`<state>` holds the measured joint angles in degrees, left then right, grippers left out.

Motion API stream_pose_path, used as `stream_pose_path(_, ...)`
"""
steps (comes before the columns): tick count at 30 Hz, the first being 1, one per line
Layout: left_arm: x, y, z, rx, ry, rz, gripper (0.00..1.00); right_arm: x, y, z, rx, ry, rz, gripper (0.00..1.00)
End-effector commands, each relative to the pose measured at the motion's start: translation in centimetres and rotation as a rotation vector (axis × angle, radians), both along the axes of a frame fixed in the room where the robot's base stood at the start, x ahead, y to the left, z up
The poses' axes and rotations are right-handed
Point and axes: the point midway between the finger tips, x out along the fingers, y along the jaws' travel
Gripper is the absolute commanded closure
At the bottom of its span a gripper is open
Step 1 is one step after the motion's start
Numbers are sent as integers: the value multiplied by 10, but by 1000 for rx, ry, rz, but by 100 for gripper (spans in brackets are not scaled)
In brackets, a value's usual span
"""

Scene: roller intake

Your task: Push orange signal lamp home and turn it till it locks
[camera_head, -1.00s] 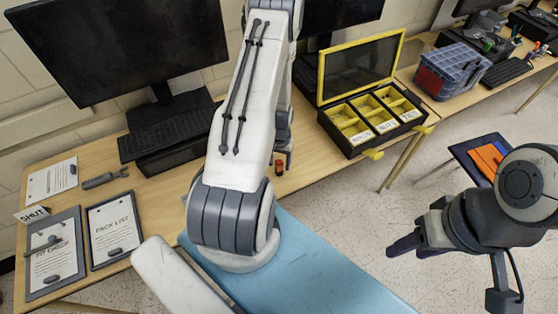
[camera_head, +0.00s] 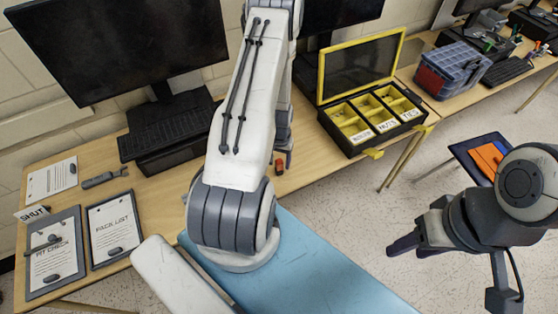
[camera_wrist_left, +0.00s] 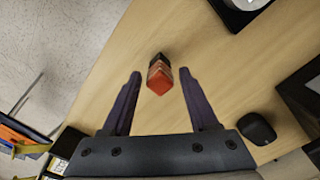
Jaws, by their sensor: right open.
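A small red-orange piece with a dark end, which looks like the orange signal lamp (camera_head: 279,167), is on the wooden table beside my left arm. The lamp also shows in the left wrist view (camera_wrist_left: 159,75), near and between the fingertips. My left gripper (camera_wrist_left: 160,84) is open, with a gap on both sides of the lamp. In the head view the left gripper is mostly hidden behind its arm. I cannot tell whether the lamp sits in a socket. My right gripper (camera_head: 406,247) is open and empty over the floor at the right.
A yellow-edged black case (camera_head: 375,122) with compartments stands open right of the lamp. A monitor (camera_head: 120,45) and keyboard (camera_head: 165,128) are at the left, with clipboards (camera_head: 115,228) in front. A dark mouse (camera_wrist_left: 257,128) lies right of the left gripper. Bare tabletop surrounds the lamp.

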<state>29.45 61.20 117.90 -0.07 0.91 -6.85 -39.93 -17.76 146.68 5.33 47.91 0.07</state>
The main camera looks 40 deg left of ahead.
Motion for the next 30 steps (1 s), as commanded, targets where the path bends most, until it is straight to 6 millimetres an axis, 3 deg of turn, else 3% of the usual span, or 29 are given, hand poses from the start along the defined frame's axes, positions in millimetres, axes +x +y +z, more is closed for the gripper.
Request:
stream_pose_path(1, 0, 0, 0, 0, 0, 0, 48, 0, 0, 0, 0, 0, 0, 50)
stream_pose_path(5, 0, 0, 0, 0, 0, 0, 97, 0, 0, 0, 0, 0, 0, 50)
stream_pose_path(6, 0, 0, 0, 0, 0, 0, 100, 0, 0, 0, 0, 0, 0, 50)
stream_pose_path(14, 0, 0, 6, 0, 0, 0, 100, 0, 0, 5, 0, 0, 0, 50)
stream_pose_path(30, 0, 0, 39, 0, 0, 0, 100, 0, 0, 31, 0, 0, 0, 50)
